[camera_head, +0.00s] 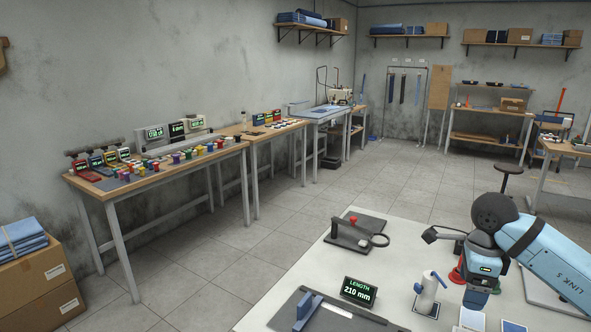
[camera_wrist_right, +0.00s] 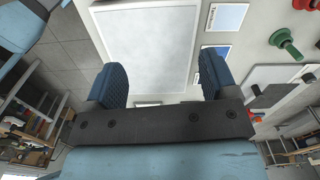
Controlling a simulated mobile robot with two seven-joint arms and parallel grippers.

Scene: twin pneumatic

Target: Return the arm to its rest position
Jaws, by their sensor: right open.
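My right arm (camera_head: 545,257), a blue link marked LINK 5, reaches in from the right edge of the head view over the white table. My right gripper (camera_wrist_right: 160,80) is open in the right wrist view, with two blue ribbed fingers apart and nothing between them but the table below. In the head view the blue end of this arm (camera_head: 480,283) points down above the table's right part. A pale framed panel (camera_wrist_right: 145,45) lies under the fingers in the wrist view. My left gripper is not in view.
The white table (camera_head: 400,225) holds a length display (camera_head: 360,291), a dark board with a red knob (camera_head: 352,219), a white and blue stand (camera_head: 428,290) and a grey plate (camera_head: 330,318). A green part (camera_wrist_right: 287,43) shows in the wrist view. A workbench (camera_head: 150,182) stands along the left wall.

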